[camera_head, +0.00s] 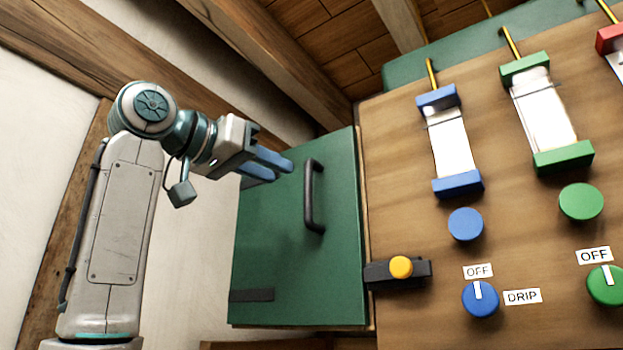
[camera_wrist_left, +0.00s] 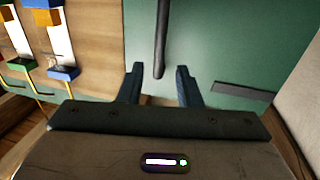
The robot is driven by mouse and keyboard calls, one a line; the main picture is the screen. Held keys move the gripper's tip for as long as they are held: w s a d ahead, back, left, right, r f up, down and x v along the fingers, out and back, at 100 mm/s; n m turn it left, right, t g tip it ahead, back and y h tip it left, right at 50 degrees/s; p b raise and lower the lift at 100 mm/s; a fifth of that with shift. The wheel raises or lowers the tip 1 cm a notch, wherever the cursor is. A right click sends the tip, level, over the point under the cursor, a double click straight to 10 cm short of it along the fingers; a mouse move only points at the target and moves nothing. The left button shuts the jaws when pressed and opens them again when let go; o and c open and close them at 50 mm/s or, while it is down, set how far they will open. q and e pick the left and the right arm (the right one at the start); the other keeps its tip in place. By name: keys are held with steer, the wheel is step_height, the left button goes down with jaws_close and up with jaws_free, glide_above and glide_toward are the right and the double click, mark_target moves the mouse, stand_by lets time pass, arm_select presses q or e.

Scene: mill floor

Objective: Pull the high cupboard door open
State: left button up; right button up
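The cupboard door (camera_head: 290,265) is a flat green panel with dark straps on its left side, and it looks shut. Its black upright bar handle (camera_head: 310,195) is near the right edge; it also shows in the left wrist view (camera_wrist_left: 161,40). My left gripper (camera_head: 275,167) is open and empty, in front of the door just left of the handle's upper part. In the left wrist view its two blue fingers (camera_wrist_left: 160,80) stand apart, with the handle's near end between their tips in the picture. I see no contact. My right gripper is out of view.
A wooden panel (camera_head: 400,180) adjoins the door on the right, with blue and green slides, buttons and knobs. A dark latch-like block with a yellow knob (camera_head: 400,267) sits at the door's lower right edge. A white wall (camera_head: 50,130) and timber beams (camera_head: 260,50) are left and above.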

mark_target(305, 183)
arm_select(q)
steer(key=p+x, duration=0.2)
steer(key=x, duration=0.1)
steer(key=shift+r, duration=0.35)
steer(key=x, duration=0.2)
steer(key=p+x, duration=0.1)
steer(key=x, duration=0.1)
steer(key=p+x, duration=0.1)
steer(key=x, duration=0.1)
steer(key=shift+w+d+f, duration=0.1)
steer(key=shift+f, duration=0.3)
steer(key=shift+s+a+r, duration=0.1)
steer(key=shift+s+a, duration=0.3)
steer(key=shift+a, duration=0.05)
steer(key=shift+w+d, duration=0.15)
steer(key=shift+d, duration=0.05)
steer(key=c, duration=0.3)
jaws_close()
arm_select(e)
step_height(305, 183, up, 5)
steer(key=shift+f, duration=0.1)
